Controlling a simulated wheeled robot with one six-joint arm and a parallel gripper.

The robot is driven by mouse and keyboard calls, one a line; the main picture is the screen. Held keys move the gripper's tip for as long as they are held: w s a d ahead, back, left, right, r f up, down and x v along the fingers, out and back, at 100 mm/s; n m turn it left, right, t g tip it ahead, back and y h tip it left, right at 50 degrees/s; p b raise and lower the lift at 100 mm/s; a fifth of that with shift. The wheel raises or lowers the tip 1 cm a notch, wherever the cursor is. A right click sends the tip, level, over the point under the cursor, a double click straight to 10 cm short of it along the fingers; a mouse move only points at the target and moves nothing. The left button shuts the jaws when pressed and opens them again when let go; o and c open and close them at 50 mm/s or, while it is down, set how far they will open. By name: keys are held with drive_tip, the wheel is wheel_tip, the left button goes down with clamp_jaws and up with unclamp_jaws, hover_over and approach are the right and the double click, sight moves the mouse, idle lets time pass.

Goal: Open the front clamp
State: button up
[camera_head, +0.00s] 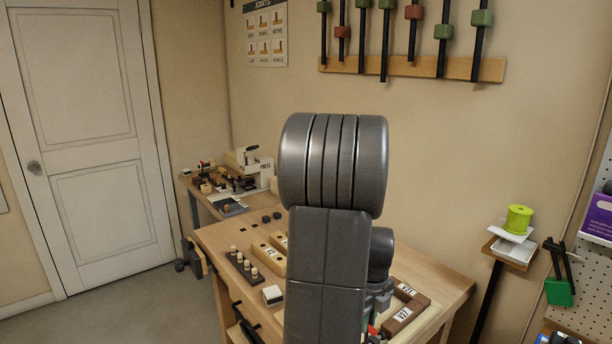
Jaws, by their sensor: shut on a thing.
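My grey arm (330,240) stands in the middle of the head view and covers much of the wooden workbench (218,236). My gripper is hidden behind the arm, so its fingers and what lies between them do not show. No clamp can be made out for certain as the front clamp. A dark fitting (240,328) shows at the bench's front edge, low in the view; whether it is the clamp I cannot tell. A small red part (372,331) and grey-green parts (381,290) show just right of the arm, partly covered.
On the bench are a dark peg block (243,268), a small white-topped block (272,295) and brown labelled pieces (403,316). A side table with a white press (250,168) stands behind. Clamps (413,38) hang on the wall. A stand (513,250) is at right.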

drive_tip(key=shift+w+d, duration=0.15)
drive_tip(key=shift+d, duration=0.05)
drive_tip(key=o, duration=0.7)
drive_tip(key=shift+w+d, duration=0.1)
drive_tip(key=shift+c, duration=0.2)
drive_tip(key=shift+r, duration=0.15)
wheel_tip(320, 180, up, 7)
drive_tip(key=p, duration=0.5)
drive_tip(key=shift+p, duration=0.3)
drive_tip(key=shift+f, duration=0.25)
wheel_tip(320, 180, down, 7)
drive_tip(key=b, duration=0.5)
drive_tip(key=shift+b, duration=0.35)
drive_tip(key=shift+r, duration=0.1)
